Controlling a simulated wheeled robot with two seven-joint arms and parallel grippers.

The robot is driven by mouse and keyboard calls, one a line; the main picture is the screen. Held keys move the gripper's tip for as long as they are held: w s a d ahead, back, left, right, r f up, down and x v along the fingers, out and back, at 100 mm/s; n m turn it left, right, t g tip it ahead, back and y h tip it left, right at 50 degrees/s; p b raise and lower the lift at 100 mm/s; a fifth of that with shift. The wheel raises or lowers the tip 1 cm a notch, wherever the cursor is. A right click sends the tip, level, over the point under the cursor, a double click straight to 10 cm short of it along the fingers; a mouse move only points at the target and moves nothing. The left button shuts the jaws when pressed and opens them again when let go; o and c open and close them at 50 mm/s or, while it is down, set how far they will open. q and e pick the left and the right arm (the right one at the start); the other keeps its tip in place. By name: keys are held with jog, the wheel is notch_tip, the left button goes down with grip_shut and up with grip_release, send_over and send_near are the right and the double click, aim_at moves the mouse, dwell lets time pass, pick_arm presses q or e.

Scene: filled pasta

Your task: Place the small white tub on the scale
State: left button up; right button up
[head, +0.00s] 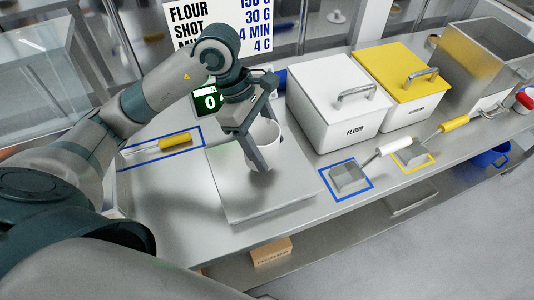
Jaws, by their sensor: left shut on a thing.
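The small white tub (265,132) is in the fingers of my left gripper (260,150). The gripper is shut on the tub, with one finger in front of it and hiding part of it. The tub is over the scale's flat silver plate (235,196), near its back right part. I cannot tell whether the tub's base touches the plate. The scale's dark display (208,102) shows a green 0 behind the gripper, partly hidden by it. My right gripper is not in view.
A white bin labelled FLOUR (338,108) and a yellow-lidded bin (402,75) stand right of the scale. Scoops (349,178) lie in blue and yellow outlines along the counter's front. A yellow-handled tool (175,140) lies in a blue outline at left.

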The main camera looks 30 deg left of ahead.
aim_at(267, 157)
pick_arm(q)
jog(key=shift+f+p, duration=0.8)
jog(key=shift+f, duration=1.2)
jog(key=shift+f, duration=0.15)
jog(key=o, duration=1)
